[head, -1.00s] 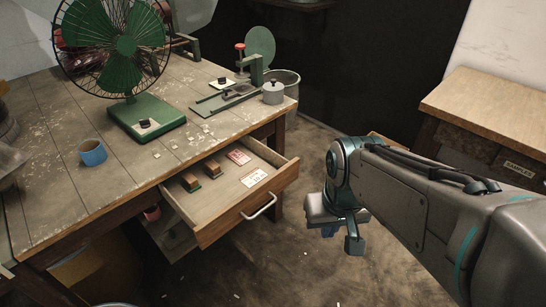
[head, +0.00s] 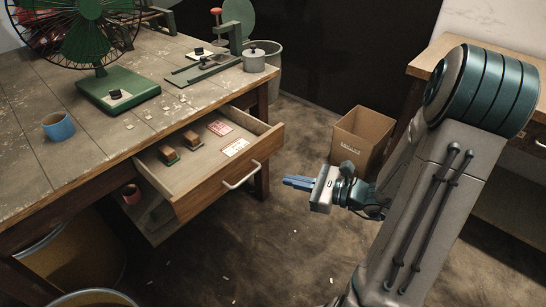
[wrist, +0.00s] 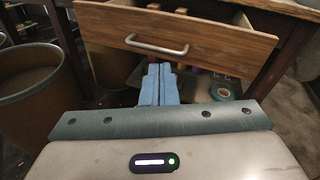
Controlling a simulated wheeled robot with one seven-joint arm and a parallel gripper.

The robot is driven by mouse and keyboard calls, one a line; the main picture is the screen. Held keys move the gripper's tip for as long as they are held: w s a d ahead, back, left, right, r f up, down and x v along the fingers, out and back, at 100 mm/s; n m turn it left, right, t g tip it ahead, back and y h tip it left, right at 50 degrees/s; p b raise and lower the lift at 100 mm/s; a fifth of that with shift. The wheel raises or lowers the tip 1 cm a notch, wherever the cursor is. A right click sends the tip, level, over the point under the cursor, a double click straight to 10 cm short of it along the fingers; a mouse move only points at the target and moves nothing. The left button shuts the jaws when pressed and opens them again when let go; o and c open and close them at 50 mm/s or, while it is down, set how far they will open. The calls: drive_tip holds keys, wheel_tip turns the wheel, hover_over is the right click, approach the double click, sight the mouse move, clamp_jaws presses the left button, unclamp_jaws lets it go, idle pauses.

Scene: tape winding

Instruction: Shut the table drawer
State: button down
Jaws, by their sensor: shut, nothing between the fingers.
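The table drawer (head: 225,178) is pulled open from the worn wooden table (head: 60,95). It holds two small brown blocks and red-and-white cards. Its front bears a metal handle (head: 242,175), which also shows in the wrist view (wrist: 157,45). My gripper (head: 290,183) is shut and empty, its blue fingers pointing left toward the drawer front, apart from it to the right. In the wrist view the blue fingertips (wrist: 160,70) appear just below the handle, with the drawer front (wrist: 230,40) above them; I cannot tell the exact gap.
A green fan (head: 112,90), a blue mug (head: 58,127) and a metal pot (head: 254,60) stand on the table. A cardboard box (head: 360,140) stands on the floor behind my gripper. A large bin (wrist: 35,90) is left in the wrist view.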

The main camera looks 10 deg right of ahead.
drive_tip(key=w+d+f+m+t+h, duration=0.2)
drive_tip(key=d+m+t, duration=0.2)
drive_tip(key=d+m, duration=0.15)
drive_tip(key=b, duration=0.4)
approach(266, 148)
drive_tip(key=shift+t+h, duration=0.3)
drive_tip(key=x, duration=0.6)
drive_tip(key=shift+s+a+f, duration=0.1)
drive_tip(key=shift+a+f, duration=0.05)
drive_tip(key=shift+f, duration=0.05)
drive_tip(key=shift+w+a+r, duration=0.1)
drive_tip(key=shift+w+a, duration=0.15)
drive_tip(key=shift+w, duration=0.1)
